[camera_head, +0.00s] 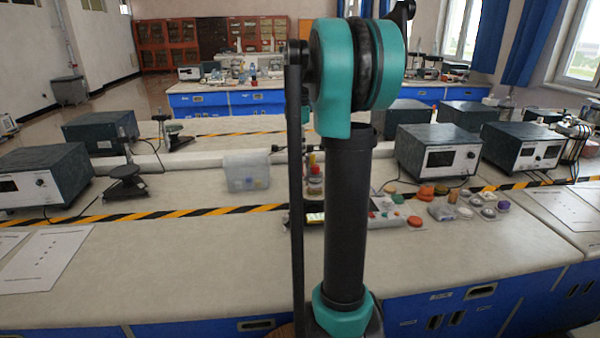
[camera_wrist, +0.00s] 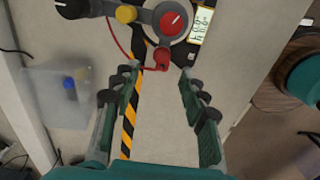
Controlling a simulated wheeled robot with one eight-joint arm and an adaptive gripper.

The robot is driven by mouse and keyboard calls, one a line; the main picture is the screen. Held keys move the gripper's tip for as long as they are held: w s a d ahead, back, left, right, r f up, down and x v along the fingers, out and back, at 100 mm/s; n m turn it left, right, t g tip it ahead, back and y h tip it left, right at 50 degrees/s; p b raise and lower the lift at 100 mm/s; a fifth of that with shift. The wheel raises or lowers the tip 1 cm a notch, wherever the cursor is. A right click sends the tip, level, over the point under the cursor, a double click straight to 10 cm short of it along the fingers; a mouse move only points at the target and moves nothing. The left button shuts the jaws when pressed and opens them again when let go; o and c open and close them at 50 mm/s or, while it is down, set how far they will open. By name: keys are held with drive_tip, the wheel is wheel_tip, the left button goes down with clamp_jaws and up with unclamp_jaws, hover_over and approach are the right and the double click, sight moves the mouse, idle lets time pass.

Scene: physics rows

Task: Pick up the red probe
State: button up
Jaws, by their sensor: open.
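In the wrist view, a small red probe (camera_wrist: 162,58) lies on the pale bench top, with a thin red cable (camera_wrist: 118,42) curving up to its left. It sits just below a grey instrument with a red-capped dial (camera_wrist: 171,20) and a lit display (camera_wrist: 203,18). My gripper (camera_wrist: 157,74) is open and empty, its two fingers spread wide. The probe shows between and slightly beyond the fingertips, apart from both. I cannot tell the height gap. In the head view my arm covers part of the bench, and I cannot make out the probe or my gripper there.
A clear plastic bin (camera_wrist: 62,98) stands left of my fingers, also seen in the head view (camera_head: 248,171). Black-and-yellow tape (camera_wrist: 129,125) runs along the bench. Several small coloured objects, including an orange-red one (camera_head: 415,221), lie right of my arm.

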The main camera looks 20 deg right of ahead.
sight(300, 163)
drive_tip(key=shift+s+f, duration=0.2)
drive_tip(key=shift+f, duration=2.75)
drive_tip(key=shift+c, duration=0.2)
clamp_jaws()
